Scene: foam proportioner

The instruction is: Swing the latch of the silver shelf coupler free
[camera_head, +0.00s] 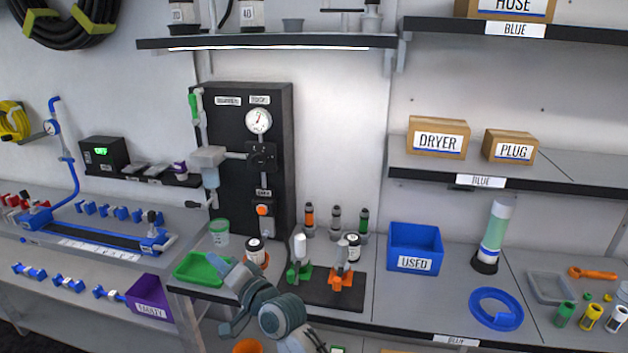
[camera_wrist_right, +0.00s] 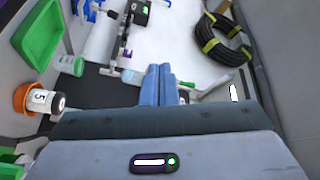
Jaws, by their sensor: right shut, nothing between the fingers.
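My right gripper (camera_head: 222,267) is at the front left of the middle bench, over the right part of the green tray (camera_head: 195,267). Its blue fingers (camera_wrist_right: 158,72) are together and empty in the right wrist view. My left gripper is not in view.
The black panel (camera_head: 242,150) with a gauge stands behind. Green and orange holders (camera_head: 345,292) on a dark mat (camera_head: 320,290) are right of my arm. A clear cup (camera_head: 219,233) and a labelled jar (camera_head: 254,247) stand close to the gripper. A blue bin (camera_head: 415,240) is farther right.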

